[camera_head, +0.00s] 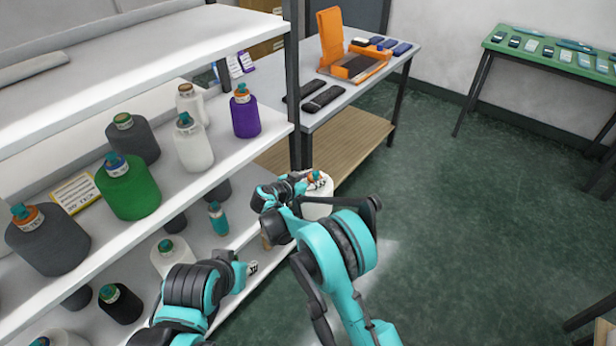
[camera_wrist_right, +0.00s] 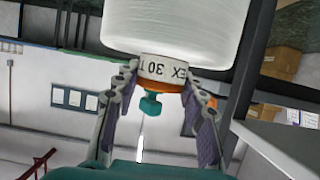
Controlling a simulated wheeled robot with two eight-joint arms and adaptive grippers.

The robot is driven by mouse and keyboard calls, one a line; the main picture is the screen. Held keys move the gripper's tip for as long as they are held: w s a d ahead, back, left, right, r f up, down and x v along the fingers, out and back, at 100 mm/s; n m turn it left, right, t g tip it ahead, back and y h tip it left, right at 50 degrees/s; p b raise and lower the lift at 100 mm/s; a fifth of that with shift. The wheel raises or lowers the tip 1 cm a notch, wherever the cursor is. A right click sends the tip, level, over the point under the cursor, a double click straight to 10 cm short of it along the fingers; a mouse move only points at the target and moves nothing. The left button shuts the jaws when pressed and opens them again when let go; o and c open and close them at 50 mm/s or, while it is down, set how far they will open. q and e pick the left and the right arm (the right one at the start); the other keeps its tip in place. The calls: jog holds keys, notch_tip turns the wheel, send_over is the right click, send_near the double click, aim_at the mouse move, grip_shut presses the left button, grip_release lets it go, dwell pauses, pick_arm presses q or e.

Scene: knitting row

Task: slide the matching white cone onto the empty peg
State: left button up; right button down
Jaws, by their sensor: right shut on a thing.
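My right gripper (camera_head: 304,184) is shut on a white cone (camera_head: 318,208), out in front of the shelf's right end. In the right wrist view the white cone (camera_wrist_right: 180,30) hangs between the fingers, gripped at its labelled neck, with an orange ring and teal tip. The label reads upside down, "EX 30 T". Other white cones (camera_head: 194,148) stand on the middle shelf, one behind the other (camera_head: 190,103). My left gripper (camera_head: 246,270) is low by the lower shelf's edge, small and partly hidden by its arm; its jaws are unclear. I cannot make out an empty peg.
The middle shelf (camera_head: 245,155) also holds a purple cone (camera_head: 245,116), a green cone (camera_head: 130,190) and dark cones (camera_head: 47,240). More cones are below. A table (camera_head: 365,85) with an orange stand (camera_head: 352,62) is behind. The green floor (camera_head: 470,200) at right is open.

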jog(key=s+d+r, duration=0.3)
jog(key=s+d, duration=0.4)
jog(key=d, duration=0.3)
jog(key=s+d+r, duration=0.3)
jog(key=s+d, duration=0.4)
jog(key=d, duration=0.4)
jog(key=shift+r, duration=0.35)
dwell(0.5)
jog(key=shift+s+r, duration=0.1)
jog(key=shift+s, duration=0.05)
